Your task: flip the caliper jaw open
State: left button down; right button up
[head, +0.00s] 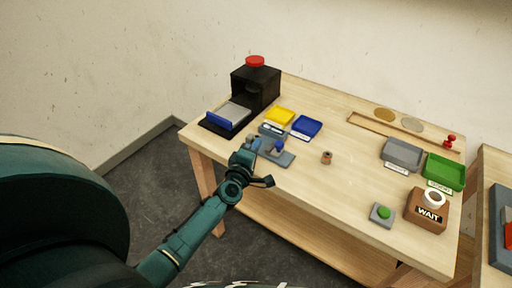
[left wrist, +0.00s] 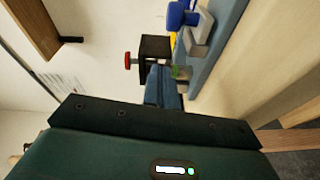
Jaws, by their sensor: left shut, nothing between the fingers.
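The caliper fixture is a flat blue-grey plate (head: 283,160) near the table's left front edge. A blue-topped grey part (head: 278,147) stands on it, which looks like the caliper jaw. In the left wrist view the blue knob and grey block (left wrist: 183,15) show at the top, on the plate (left wrist: 222,40). My left gripper (head: 254,145) is at the left end of the plate, its fingers shut and empty. The fingers (left wrist: 163,88) show in the left wrist view, below and apart from the blue knob. Whether they touch the fixture is unclear. My right gripper is not in view.
A black machine with a red button (head: 255,62) stands at the back left. A small cylinder (head: 326,157) stands to the right. Mid-table is mostly clear.

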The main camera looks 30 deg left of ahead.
pick_arm(q)
jog(key=shift+s+a, duration=0.15)
jog(key=shift+s, duration=1.1)
jog(key=s+d, duration=0.1)
jog(key=s, duration=0.6)
jog(key=shift+s+d+r, duration=0.25)
jog(key=shift+d, duration=0.05)
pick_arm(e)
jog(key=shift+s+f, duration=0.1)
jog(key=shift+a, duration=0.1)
pick_arm(q)
jog(key=s+d+f+m+g+h, duration=0.2)
jog(key=s+d+f+m+g, duration=0.1)
jog(key=s+d+m, duration=0.4)
jog(key=s+d+f+m+g+h, duration=0.3)
jog(key=s+d+f+m, duration=0.2)
jog(key=m, duration=0.9)
jog(key=s+d, duration=0.2)
jog(key=s, duration=0.1)
jog(key=shift+s+d+g+h, duration=0.3)
jog(key=shift+s+g, duration=0.05)
jog(key=shift+g, duration=0.05)
